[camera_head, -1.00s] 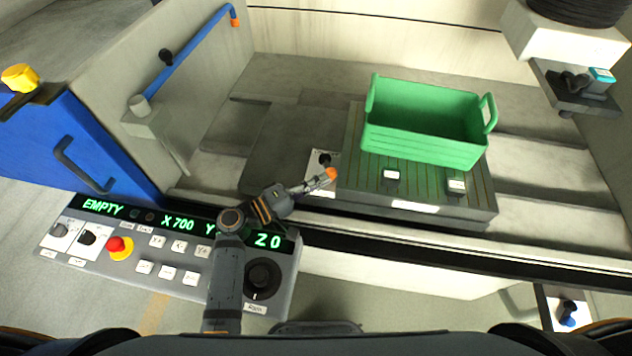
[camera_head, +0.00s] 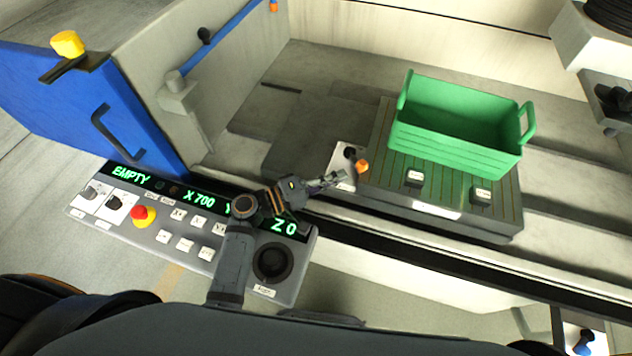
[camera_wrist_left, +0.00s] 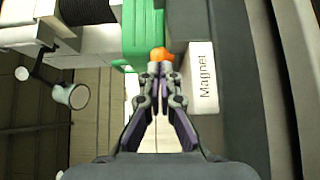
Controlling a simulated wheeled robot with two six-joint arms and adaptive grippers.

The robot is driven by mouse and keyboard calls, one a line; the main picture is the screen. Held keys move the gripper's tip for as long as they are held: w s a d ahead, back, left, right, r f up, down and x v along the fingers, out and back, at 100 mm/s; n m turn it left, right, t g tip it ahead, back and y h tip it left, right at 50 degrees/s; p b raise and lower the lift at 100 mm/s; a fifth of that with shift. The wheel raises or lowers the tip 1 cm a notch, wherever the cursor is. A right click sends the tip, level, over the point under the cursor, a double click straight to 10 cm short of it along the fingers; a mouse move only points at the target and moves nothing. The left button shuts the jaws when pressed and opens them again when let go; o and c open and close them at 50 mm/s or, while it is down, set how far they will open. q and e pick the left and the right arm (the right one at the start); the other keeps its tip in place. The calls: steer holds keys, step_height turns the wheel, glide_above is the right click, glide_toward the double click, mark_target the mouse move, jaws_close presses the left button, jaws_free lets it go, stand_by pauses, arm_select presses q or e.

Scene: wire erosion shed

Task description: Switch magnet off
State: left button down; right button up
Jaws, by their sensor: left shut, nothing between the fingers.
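The magnet chuck (camera_head: 385,165) is a flat ribbed block under a green crate. At its left end is a lever with a black pivot (camera_head: 350,153) and an orange knob (camera_head: 362,167), beside a pale plate (camera_head: 343,180). The wrist view shows a white plate reading "Magnet" (camera_wrist_left: 203,78). My left gripper (camera_head: 340,178) is shut and empty, its tips just left of the knob in the head view. In the wrist view the orange knob (camera_wrist_left: 160,54) shows just beyond the tips (camera_wrist_left: 160,68); contact is unclear. My right gripper is not in view.
The green crate (camera_head: 455,135) stands on the chuck, with small white-labelled blocks (camera_head: 414,178) in front. A control panel (camera_head: 180,235) with a red button (camera_head: 139,212) lies below my left arm. A blue door (camera_head: 85,110) is at left.

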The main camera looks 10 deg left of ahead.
arm_select(q)
steer(key=v, duration=1)
steer(key=shift+r, duration=0.1)
